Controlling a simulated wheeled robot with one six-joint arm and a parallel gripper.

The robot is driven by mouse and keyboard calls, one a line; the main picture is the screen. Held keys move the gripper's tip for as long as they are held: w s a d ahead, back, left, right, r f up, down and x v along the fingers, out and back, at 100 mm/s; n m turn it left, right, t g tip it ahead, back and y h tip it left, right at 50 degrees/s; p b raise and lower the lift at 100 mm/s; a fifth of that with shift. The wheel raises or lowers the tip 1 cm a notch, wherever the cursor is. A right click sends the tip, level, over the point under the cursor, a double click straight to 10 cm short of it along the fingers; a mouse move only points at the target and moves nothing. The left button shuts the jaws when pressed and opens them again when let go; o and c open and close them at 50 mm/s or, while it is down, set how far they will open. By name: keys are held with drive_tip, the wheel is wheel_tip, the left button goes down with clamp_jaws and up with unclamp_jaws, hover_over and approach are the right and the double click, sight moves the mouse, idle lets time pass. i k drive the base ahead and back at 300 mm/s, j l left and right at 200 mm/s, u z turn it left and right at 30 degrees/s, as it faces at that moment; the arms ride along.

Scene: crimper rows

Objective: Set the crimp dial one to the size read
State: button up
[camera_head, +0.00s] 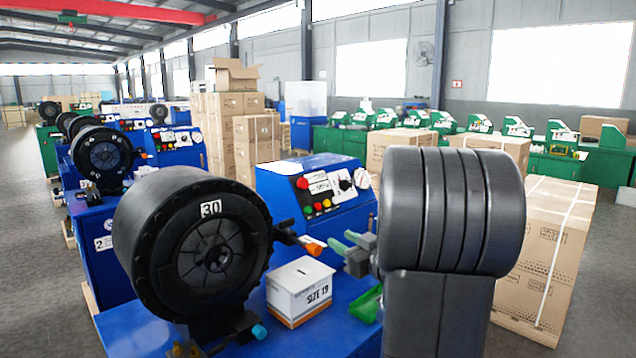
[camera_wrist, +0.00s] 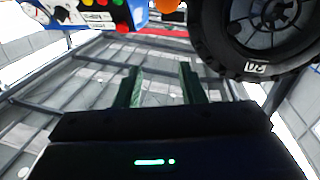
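The black round crimper head (camera_head: 205,255) with a white label "30" stands at the near left on a blue bench. A white box (camera_head: 300,290) marked "SIZE 19" stands beside it. Behind is a blue control panel (camera_head: 335,190) with coloured buttons and dark knobs (camera_head: 345,184); I cannot tell which is dial one or its setting. My gripper (camera_head: 343,242) hangs just below the panel, right of an orange-tipped part (camera_head: 312,246). In the wrist view its green fingers (camera_wrist: 160,80) are apart and empty, with the panel (camera_wrist: 82,14) at the top left and the crimper head (camera_wrist: 258,35) at the top right.
A small green tray (camera_head: 367,304) lies right of the white box. More blue crimpers (camera_head: 102,155) stand in a row at the left. Stacked cartons (camera_head: 235,125) stand behind the panel, and a strapped carton (camera_head: 548,255) at the right. Open floor (camera_head: 35,260) lies left.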

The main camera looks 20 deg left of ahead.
sight(344, 185)
drive_tip(key=i+l+u, duration=0.25)
drive_tip(key=i+l, duration=0.3)
drive_tip(key=i, duration=0.25)
drive_tip(key=i+l+u, duration=0.25)
drive_tip(key=i+l, duration=0.45)
